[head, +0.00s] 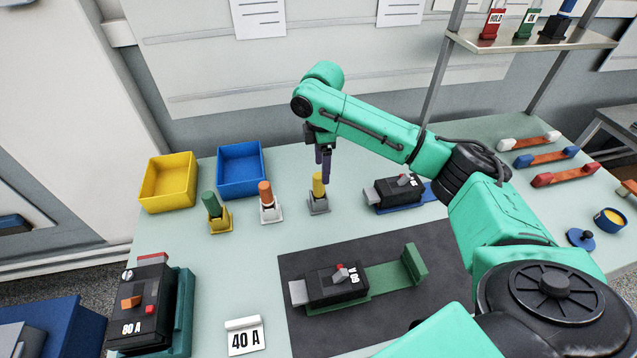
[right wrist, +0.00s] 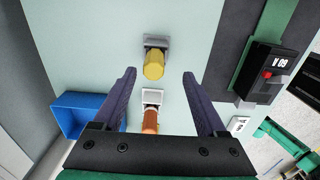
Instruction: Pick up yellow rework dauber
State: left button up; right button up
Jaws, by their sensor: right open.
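The yellow rework dauber (head: 319,185) stands upright in a small grey holder (head: 318,206) on the pale bench. In the right wrist view the yellow dauber (right wrist: 154,66) shows between my two spread fingers, with its holder (right wrist: 158,42) beyond it. My right gripper (head: 324,172) points down just above and behind the dauber's top; in the right wrist view the gripper (right wrist: 159,74) is open with nothing between its pads that I can see it touch. My left gripper is not in view.
An orange-topped dauber (head: 266,193) and a green-topped dauber (head: 211,203) stand to the left. Yellow (head: 152,203) and blue (head: 240,190) bins sit behind them. A breaker (head: 393,192) is close on the right; another breaker (head: 335,286) lies on the dark mat (head: 400,319) in front.

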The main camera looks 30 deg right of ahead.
jog(key=f+p, duration=0.1)
jog(key=f, duration=0.1)
jog(key=w+f+p, duration=0.1)
jog(key=f, duration=0.2)
jog(key=shift+w+a+f, duration=0.1)
jog(key=shift+a+f, duration=0.1)
jog(key=shift+f, duration=0.4)
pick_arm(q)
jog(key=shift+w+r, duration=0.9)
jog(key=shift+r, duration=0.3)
pick_arm(e)
jog(key=shift+c, duration=0.3)
grip_shut()
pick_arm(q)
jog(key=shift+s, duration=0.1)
pick_arm(e)
notch_tip(320, 180, up, 13)
jog(key=b, duration=0.3)
pick_arm(q)
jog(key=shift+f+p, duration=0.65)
jog(key=shift+p, duration=0.2)
pick_arm(e)
notch_tip(320, 180, up, 7)
send_over(318, 175)
